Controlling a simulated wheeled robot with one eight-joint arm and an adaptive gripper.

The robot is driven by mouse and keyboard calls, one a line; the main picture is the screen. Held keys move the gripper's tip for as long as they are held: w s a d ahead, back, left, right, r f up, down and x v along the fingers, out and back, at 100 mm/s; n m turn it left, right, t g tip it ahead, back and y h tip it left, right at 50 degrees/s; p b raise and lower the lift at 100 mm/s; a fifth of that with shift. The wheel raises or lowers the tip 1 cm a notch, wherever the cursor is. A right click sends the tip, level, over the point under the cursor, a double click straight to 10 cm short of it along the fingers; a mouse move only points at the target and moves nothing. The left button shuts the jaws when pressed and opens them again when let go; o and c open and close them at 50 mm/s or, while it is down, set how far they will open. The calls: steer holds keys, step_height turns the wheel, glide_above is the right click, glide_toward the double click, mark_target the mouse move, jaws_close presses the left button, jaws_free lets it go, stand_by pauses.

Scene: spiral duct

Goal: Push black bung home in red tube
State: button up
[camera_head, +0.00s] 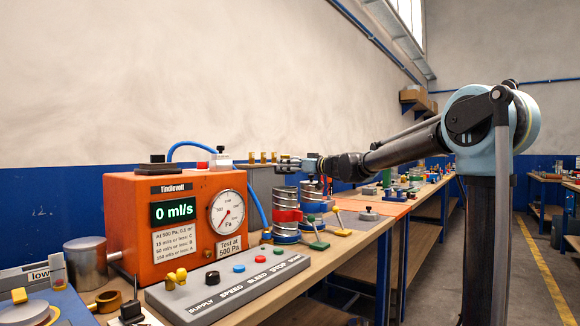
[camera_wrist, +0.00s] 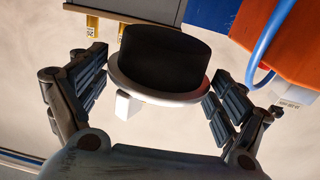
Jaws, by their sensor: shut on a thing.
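My gripper (camera_wrist: 157,92) is shut on the black bung (camera_wrist: 165,52), a thick black disc with a white flange and a small white tab, its rim between the two finger pads in the wrist view. In the head view my gripper (camera_head: 288,163) is small and reaches left over the bench, above a silver spiral duct with a red band (camera_head: 288,215), which appears to be the red tube. The duct stands upright on the bench. The bung and the duct's top opening cannot be made out clearly there. The wrist view does not show the duct.
An orange tester (camera_head: 178,262) reading 0 ml/s, with a dial and blue hose (camera_head: 257,205), stands left of the duct. A grey control panel (camera_head: 225,284) lies in front. Another silver duct (camera_head: 312,196) stands close behind. Green- and yellow-ended tools (camera_head: 318,243) lie to the right.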

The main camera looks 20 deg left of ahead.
steer(key=shift+f, duration=2.25)
steer(key=shift+s+f, duration=0.15)
steer(key=shift+f, duration=2.05)
steer(key=o, duration=1.1)
steer(key=shift+c, duration=0.2)
steer(key=v, duration=1.2)
steer(key=shift+f, duration=0.1)
